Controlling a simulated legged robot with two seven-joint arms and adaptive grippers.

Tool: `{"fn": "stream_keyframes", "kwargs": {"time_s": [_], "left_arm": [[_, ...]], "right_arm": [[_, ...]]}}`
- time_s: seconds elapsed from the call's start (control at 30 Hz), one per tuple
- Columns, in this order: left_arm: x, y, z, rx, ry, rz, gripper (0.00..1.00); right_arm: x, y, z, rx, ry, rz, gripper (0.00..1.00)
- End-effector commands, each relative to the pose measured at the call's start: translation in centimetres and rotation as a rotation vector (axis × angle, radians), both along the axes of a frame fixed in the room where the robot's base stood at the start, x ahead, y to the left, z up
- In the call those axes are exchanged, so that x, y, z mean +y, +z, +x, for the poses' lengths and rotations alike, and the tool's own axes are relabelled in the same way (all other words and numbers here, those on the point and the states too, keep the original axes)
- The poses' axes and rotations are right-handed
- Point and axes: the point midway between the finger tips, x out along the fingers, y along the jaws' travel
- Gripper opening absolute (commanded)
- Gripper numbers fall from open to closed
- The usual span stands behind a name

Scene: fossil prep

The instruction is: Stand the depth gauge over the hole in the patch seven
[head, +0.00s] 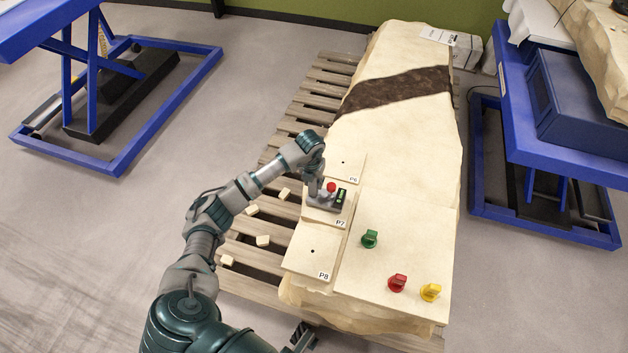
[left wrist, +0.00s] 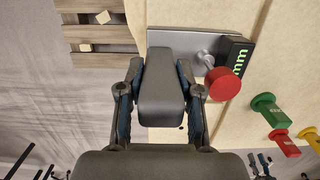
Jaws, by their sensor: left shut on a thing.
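The depth gauge (head: 325,203) has a grey base, a red knob and a dark display with green figures. In the head view it is over patch seven (head: 326,217), labelled P7. It also shows in the left wrist view (left wrist: 185,41). My left gripper (head: 318,186) is shut on the gauge, with a dark grey block between its fingers in the left wrist view (left wrist: 162,88). The hole of patch seven cannot be made out beneath the gauge. I cannot tell whether the base touches the patch. A dark part at the bottom edge, probably my right gripper (head: 300,338), is cut off.
Patches P6 (head: 349,165) and P8 (head: 308,262) lie either side, each with a small hole. Green (head: 370,239), red (head: 397,283) and yellow (head: 430,292) knobs stand on the slab to the right. Small pale blocks lie on the wooden pallet (head: 250,255).

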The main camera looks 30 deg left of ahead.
Motion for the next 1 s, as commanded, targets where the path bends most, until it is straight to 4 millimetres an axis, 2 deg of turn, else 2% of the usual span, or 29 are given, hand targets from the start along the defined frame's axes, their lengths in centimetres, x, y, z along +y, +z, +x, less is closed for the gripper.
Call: {"fn": "stream_keyframes", "kwargs": {"time_s": [0.2, 0.23, 0.3, 0.33, 0.83, 1.0], "left_arm": [[0.0, -0.2, 0.1, -0.003, 0.001, -0.001, 0.0], [0.0, -0.2, 0.1, -0.003, 0.001, -0.001, 0.42], [0.0, -0.2, 0.1, -0.003, 0.001, 0.0, 0.6], [0.0, -0.2, 0.1, -0.003, 0.001, 0.0, 0.64], [-0.1, -0.5, -0.1, 0.005, -0.001, 0.001, 0.64], [0.0, 1.0, -0.1, 0.001, -0.001, 0.001, 0.64]], "right_arm": [[0.0, -0.2, 0.0, 0.001, 0.0, 0.001, 0.4], [0.0, -0.2, 0.0, 0.001, 0.0, 0.001, 0.4], [0.0, -0.1, 0.0, 0.001, 0.0, 0.001, 0.4], [0.0, -0.1, 0.0, 0.001, 0.0, 0.001, 0.4], [0.0, -0.2, 0.0, 0.002, 0.0, 0.001, 0.4], [0.0, -0.2, 0.0, 0.001, 0.0, 0.001, 0.4]]}}
